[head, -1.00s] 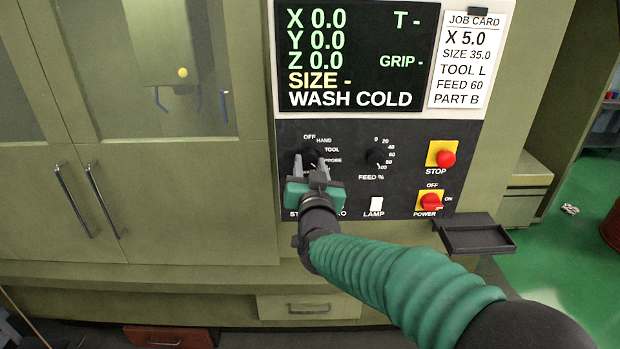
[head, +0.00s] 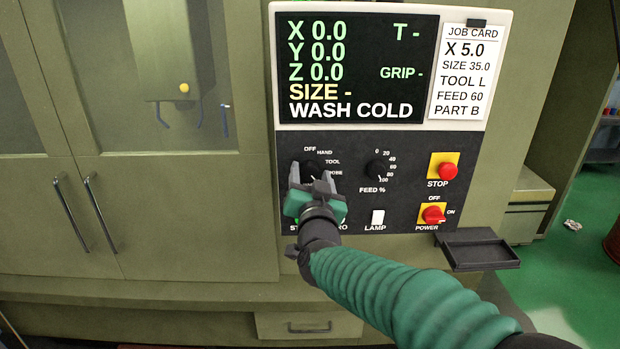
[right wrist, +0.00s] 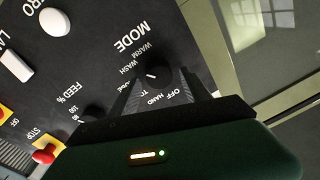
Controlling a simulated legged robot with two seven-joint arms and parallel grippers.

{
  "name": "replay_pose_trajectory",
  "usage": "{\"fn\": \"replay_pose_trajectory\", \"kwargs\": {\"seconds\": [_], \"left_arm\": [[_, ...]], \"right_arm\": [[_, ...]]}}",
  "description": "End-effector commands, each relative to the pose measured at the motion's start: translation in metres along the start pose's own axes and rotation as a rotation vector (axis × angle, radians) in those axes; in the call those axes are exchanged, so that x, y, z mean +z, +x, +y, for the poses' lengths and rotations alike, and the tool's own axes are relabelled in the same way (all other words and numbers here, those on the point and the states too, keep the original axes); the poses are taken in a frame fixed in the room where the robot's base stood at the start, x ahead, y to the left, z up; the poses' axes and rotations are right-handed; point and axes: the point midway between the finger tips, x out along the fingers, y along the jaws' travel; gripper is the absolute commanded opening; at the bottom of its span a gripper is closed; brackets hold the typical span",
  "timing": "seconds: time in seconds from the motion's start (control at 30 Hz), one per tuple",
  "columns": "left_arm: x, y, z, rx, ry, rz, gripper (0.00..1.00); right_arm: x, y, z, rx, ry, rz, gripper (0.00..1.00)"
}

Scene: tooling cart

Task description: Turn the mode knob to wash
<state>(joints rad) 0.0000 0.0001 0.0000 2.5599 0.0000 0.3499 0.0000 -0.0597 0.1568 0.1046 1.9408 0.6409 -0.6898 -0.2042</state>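The mode knob (head: 311,167) is a black round knob on the dark control panel, partly hidden by my right gripper in the head view. In the right wrist view the knob (right wrist: 155,78) sits between the fingers, with OFF, HAND, WASH and WARM labels around it. A small white mark shows on it; its exact aim is hard to tell. My right gripper (head: 312,176) is open, one finger on each side of the knob, with gaps visible. The screen (head: 352,68) reads WASH COLD. My left gripper is not in view.
The feed knob (head: 377,169) is right of the mode knob. The red stop button (head: 447,170), red power switch (head: 433,214) and white lamp switch (head: 377,217) are on the same panel. A small dark tray (head: 480,251) juts out below right. Cabinet doors stand left.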

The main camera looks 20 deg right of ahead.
Motion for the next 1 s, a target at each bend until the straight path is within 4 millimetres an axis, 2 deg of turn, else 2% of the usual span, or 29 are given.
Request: {"fn": "replay_pose_trajectory", "kwargs": {"seconds": [0.27, 0.37, 0.47, 0.7, 0.87, 1.0], "left_arm": [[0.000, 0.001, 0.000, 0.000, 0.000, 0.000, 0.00], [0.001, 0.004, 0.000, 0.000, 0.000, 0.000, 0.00], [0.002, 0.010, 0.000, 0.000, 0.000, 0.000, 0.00], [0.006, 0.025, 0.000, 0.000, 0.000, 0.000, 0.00], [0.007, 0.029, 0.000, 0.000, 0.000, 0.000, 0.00], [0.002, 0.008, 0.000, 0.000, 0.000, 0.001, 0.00]], "right_arm": [[0.004, 0.000, 0.001, 0.001, -0.001, -0.006, 0.58], [0.004, -0.007, 0.000, -0.001, 0.000, -0.005, 0.58], [0.005, -0.025, 0.000, -0.003, 0.000, -0.005, 0.58], [0.004, -0.096, 0.000, -0.004, 0.000, -0.003, 0.58], [0.003, -0.137, 0.000, -0.003, 0.001, -0.003, 0.58], [-0.001, -0.159, -0.003, -0.001, -0.002, -0.009, 0.58]]}}
